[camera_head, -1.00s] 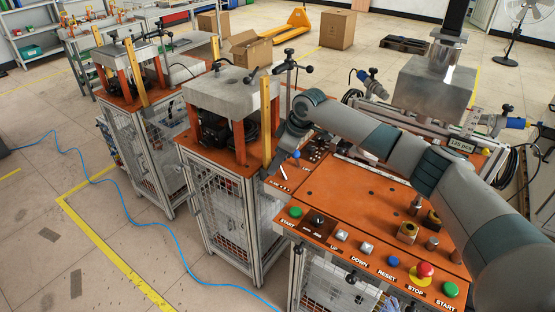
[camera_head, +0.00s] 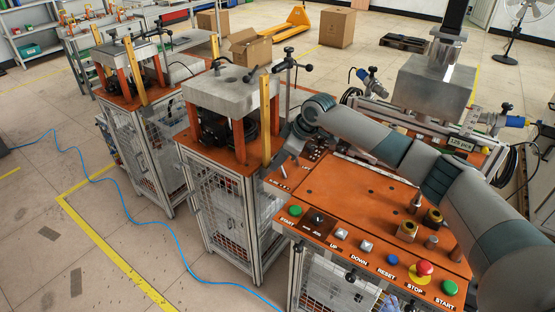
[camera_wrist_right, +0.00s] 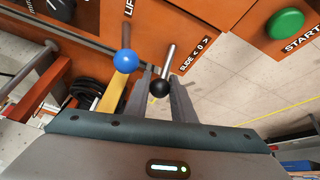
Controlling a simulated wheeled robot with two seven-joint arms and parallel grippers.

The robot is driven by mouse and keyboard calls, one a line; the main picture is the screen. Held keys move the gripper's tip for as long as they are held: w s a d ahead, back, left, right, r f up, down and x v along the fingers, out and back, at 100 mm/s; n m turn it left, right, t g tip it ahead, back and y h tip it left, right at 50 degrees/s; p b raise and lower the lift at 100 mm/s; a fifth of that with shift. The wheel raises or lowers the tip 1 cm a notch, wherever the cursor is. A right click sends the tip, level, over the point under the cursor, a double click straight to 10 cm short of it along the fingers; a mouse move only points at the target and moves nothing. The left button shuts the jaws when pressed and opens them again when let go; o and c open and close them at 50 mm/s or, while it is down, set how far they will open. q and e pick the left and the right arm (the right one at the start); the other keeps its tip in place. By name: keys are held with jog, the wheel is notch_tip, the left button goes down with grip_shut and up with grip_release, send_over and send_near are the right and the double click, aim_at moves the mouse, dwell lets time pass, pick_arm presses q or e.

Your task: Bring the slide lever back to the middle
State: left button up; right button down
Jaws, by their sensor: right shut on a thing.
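The slide lever (camera_wrist_right: 160,86) shows in the right wrist view as a metal rod with a black ball knob, beside the printed "SLIDE" label (camera_wrist_right: 196,54). My right gripper (camera_wrist_right: 163,76) has its two fingers on either side of this lever and is shut on it. In the head view my right gripper (camera_head: 281,169) is at the left back corner of the orange control panel (camera_head: 357,187). It hides the slide lever there. My left gripper is not in view.
The lift lever with a blue ball (camera_wrist_right: 126,61) stands close beside my fingers. A yellow post (camera_head: 265,120) and the neighbouring press (camera_head: 232,92) are just left of my gripper. A green start button (camera_head: 295,211) and other buttons line the panel's front edge.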

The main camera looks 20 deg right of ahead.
aim_at(286, 176)
jog(key=shift+s+d+t+y, duration=0.3)
jog(key=shift+s+t+y, duration=0.1)
jog(key=shift+s+d+t+y+b, duration=0.4)
jog(key=shift+t+y+b, duration=0.3)
jog(key=shift+t+b, duration=0.15)
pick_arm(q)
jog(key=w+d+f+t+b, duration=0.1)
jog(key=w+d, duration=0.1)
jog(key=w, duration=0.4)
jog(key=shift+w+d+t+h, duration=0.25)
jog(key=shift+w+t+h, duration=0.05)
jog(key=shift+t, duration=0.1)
pick_arm(e)
jog(key=shift+s+d+r+t+y, duration=0.2)
jog(key=shift+s+r+t+y, duration=0.15)
jog(key=shift+t, duration=0.3)
jog(key=c, duration=1.5)
grip_release()
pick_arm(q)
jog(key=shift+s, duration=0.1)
